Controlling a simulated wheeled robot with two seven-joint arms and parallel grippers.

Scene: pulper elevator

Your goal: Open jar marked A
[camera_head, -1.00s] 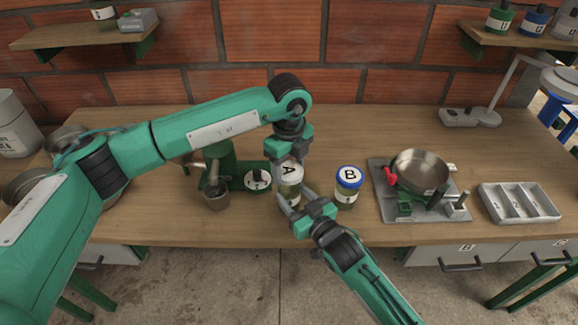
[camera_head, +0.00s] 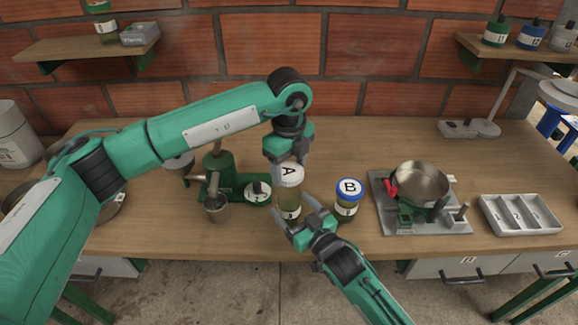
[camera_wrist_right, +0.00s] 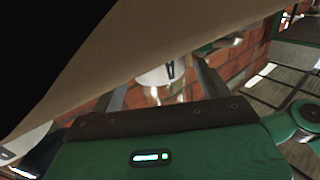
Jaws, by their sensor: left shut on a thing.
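Jar A (camera_head: 289,197) has a white lid (camera_head: 289,173) marked A and an olive body with a small white label low down. It stands near the front middle of the table. My left gripper (camera_head: 287,153) comes down from above and is shut on the lid. The lid sits high above the label; I cannot tell whether it is apart from the body. My right gripper (camera_head: 296,212) is low at the front, its fingers spread on either side of the jar. The right wrist view shows the pale jar (camera_wrist_right: 160,76) between the fingers, with apparent gaps.
Jar B (camera_head: 348,197), with a blue lid, stands close right of jar A. A green hand-cranked machine (camera_head: 219,176) stands close left. A pan on a scale (camera_head: 420,185) and a white divided tray (camera_head: 520,214) are farther right. Bare table lies behind the jars.

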